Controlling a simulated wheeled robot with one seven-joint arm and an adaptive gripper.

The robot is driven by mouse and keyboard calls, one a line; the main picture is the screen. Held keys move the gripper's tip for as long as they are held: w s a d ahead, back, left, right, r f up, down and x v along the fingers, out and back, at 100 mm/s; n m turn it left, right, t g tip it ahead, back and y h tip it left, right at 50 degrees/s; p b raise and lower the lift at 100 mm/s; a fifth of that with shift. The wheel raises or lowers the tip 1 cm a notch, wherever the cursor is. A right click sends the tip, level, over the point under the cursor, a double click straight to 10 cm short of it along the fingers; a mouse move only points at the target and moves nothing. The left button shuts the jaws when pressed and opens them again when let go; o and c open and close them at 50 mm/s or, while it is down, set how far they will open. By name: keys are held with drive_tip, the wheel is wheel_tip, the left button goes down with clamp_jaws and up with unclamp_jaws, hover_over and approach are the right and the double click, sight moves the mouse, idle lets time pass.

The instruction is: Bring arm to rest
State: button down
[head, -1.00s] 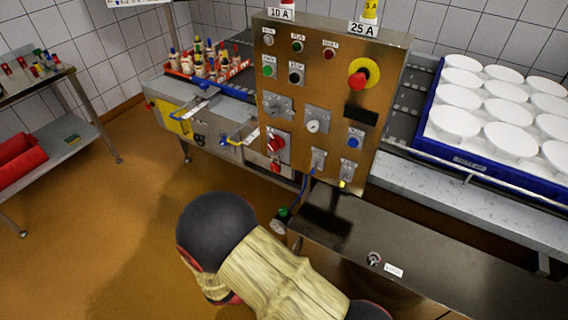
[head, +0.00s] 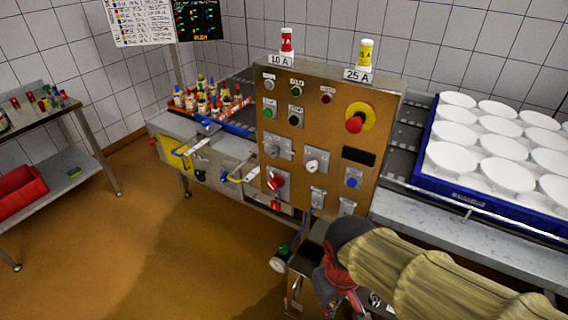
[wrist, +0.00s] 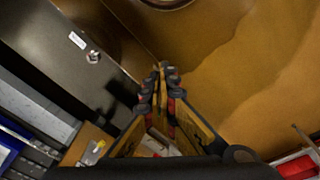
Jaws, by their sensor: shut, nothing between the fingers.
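My arm, in a pale ribbed sleeve, reaches in from the lower right of the head view, in front of the steel cabinet (head: 305,255) below the control panel. In the wrist view my gripper (wrist: 163,75) has its two fingers together at the tips, with nothing between them. It points over the edge between the steel cabinet top and the orange-brown floor.
The control panel (head: 322,120) stands upright in the middle. A steel trolley (head: 75,165) with a red bin (head: 20,190) stands far left. The floor (head: 130,250) between is clear.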

drive_tip(key=s+d+r+m+t, duration=0.1)
drive_tip(key=d+r+m+t, duration=0.3)
drive_tip(key=d+r, duration=0.5)
wheel_tip(320, 180, up, 4)
drive_tip(key=shift+f+t+p, duration=0.25)
drive_tip(key=shift+t+p, duration=0.05)
drive_tip(key=shift+p, duration=0.15)
idle(1.1)
